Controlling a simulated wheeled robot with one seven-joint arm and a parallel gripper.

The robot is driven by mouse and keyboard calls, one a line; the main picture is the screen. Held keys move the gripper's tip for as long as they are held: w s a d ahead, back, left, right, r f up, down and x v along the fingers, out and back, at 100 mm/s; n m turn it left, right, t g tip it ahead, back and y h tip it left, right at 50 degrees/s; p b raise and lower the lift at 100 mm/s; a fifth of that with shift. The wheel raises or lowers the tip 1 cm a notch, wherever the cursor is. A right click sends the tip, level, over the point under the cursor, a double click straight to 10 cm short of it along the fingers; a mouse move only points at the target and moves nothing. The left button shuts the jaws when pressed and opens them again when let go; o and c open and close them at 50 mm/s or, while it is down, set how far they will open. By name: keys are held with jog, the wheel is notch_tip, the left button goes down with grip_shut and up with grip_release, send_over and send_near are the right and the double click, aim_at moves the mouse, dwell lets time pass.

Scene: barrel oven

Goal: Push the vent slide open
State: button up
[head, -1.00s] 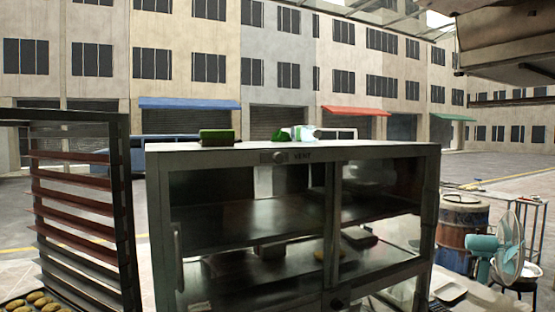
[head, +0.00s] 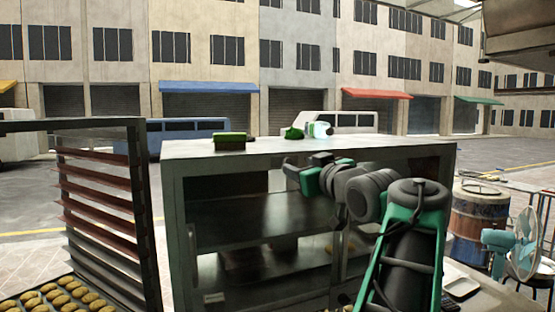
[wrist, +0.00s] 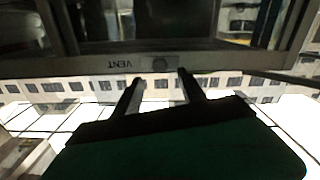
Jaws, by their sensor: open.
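The vent slide is a small dark round knob (wrist: 160,64) in a lighter plate beside the upside-down VENT label (wrist: 120,65), on the top front rail of the glass-fronted cabinet (head: 390,155). My gripper (wrist: 160,76) is open and empty, its two fingers apart and pointing at the rail. In the wrist view the knob lies between the fingertips; I cannot tell whether they touch it. In the head view my gripper (head: 290,165) is in front of the top rail and hides the knob and label.
A green box (head: 230,142) and other small items stand on the cabinet top. A tray rack (head: 150,220) is at left, with a tray of buns (head: 52,298) low beside it. A barrel (head: 478,220) and a fan (head: 524,243) stand at right.

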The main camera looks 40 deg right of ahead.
aim_at(289, 163)
jog(key=p+x, duration=0.2)
jog(key=x, duration=0.4)
jog(key=shift+w+d, duration=0.15)
jog(key=shift+w, duration=0.1)
jog(key=shift+c, duration=0.4)
grip_shut()
dwell(0.6)
